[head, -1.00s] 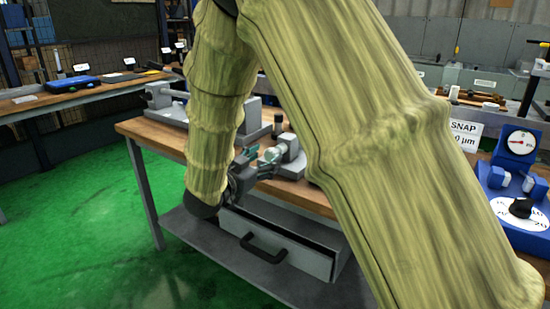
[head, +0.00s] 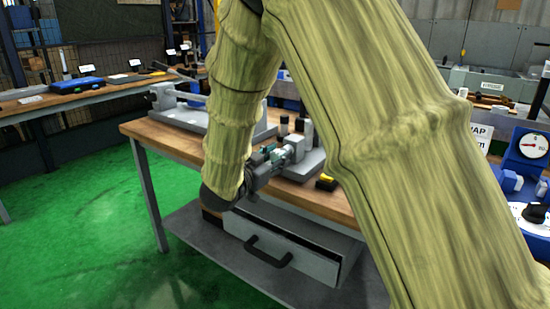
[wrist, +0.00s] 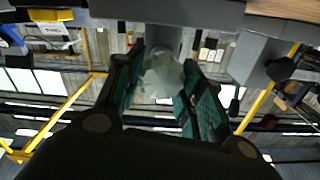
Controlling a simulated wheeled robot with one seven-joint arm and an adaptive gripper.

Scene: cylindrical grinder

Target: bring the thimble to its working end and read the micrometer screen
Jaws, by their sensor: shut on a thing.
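The grey micrometer (head: 296,148) stands on a grey base on the wooden bench, partly hidden behind my arm in the head view. My gripper (head: 270,156) is at its left end, level with it. In the wrist view my gripper (wrist: 160,92) has its two teal-padded fingers on either side of a pale, rounded thimble end (wrist: 162,76), and it is shut on it. A grey cylinder (wrist: 166,39) continues beyond the thimble. I cannot make out the micrometer screen or any reading in either view.
A grey drawer (head: 280,251) with a dark handle sits below the bench top (head: 178,140). A yellow-and-black item (head: 326,183) lies near the bench's front edge. A blue gauge stand (head: 528,150) is at the right. Green floor (head: 80,230) is clear at left.

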